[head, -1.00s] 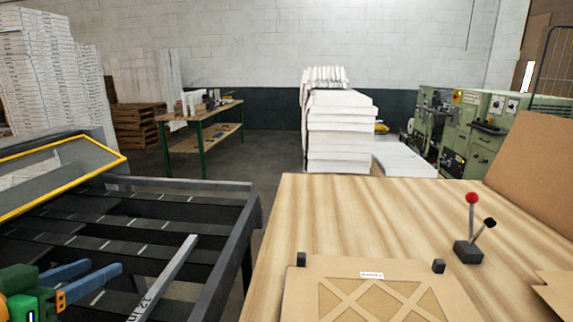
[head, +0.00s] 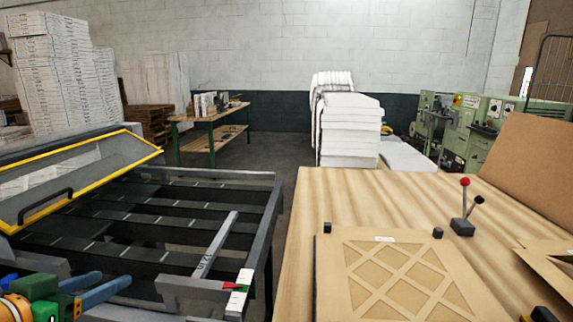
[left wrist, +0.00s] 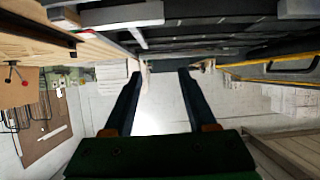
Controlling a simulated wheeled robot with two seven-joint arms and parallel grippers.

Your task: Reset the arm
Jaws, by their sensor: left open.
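My left gripper (head: 108,287) is at the lower left of the head view, with its two blue fingers apart and nothing between them. It is over the near left part of the dark slatted frame (head: 275,205). In the left wrist view my left gripper (left wrist: 158,72) points away with its dark fingers spread and empty. That view looks inverted, with the frame and wooden table at the top.
A yellow-edged guard (head: 150,150) rises over the frame's left side. White stacked boxes (head: 350,130) stand behind the table. Open floor lies beyond.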

